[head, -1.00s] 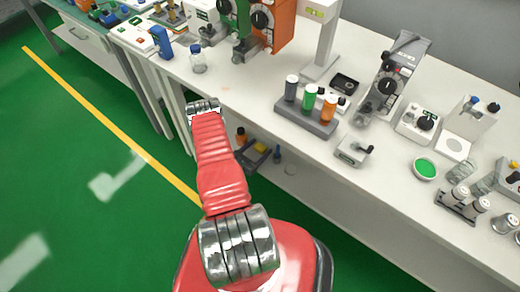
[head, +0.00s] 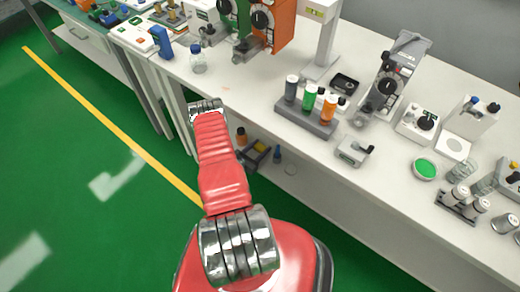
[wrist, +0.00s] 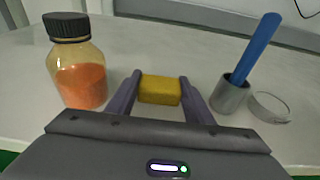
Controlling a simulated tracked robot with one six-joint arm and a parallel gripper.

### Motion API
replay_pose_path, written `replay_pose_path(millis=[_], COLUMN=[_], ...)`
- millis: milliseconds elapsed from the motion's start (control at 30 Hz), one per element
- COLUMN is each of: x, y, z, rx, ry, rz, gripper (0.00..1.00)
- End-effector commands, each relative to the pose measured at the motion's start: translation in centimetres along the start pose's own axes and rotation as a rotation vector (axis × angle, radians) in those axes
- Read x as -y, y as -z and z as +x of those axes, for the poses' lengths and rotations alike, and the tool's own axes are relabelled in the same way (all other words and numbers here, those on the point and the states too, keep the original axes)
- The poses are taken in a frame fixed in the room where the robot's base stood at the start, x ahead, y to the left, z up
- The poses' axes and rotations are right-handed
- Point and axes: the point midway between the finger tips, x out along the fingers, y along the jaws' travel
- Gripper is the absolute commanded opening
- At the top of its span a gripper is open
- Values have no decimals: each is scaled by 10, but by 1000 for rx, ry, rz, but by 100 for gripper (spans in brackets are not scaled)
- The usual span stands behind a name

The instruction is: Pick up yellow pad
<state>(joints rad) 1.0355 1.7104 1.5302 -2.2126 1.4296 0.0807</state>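The yellow pad (wrist: 160,90) is a small yellow block in the middle of the wrist view. My gripper (wrist: 160,96) has one dark purple finger against each side of it, with no gap showing, so it is shut on the pad. Whether the pad still touches the pale surface is hard to tell. In the head view my gripper (head: 256,153) is low beside the workbench, with a bit of the yellow pad (head: 260,147) showing. My red arm hides part of that area.
A bottle of orange contents (wrist: 80,75) with a black cap stands left of my gripper. A grey cup (wrist: 231,95) with a blue stick and a clear glass dish (wrist: 270,106) stand to the right. The workbench (head: 240,100) above carries several instruments.

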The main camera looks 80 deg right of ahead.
Motion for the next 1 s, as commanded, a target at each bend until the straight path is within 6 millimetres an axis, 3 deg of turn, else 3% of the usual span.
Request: replay_pose_path(millis=[333, 667, 1000], x=[0, 0, -1], y=[0, -4, -39], z=[0, 0, -7], rx=[0, 0, 1], ry=[0, 0, 0], rz=[0, 1, 2], gripper=[22, 22, 22])
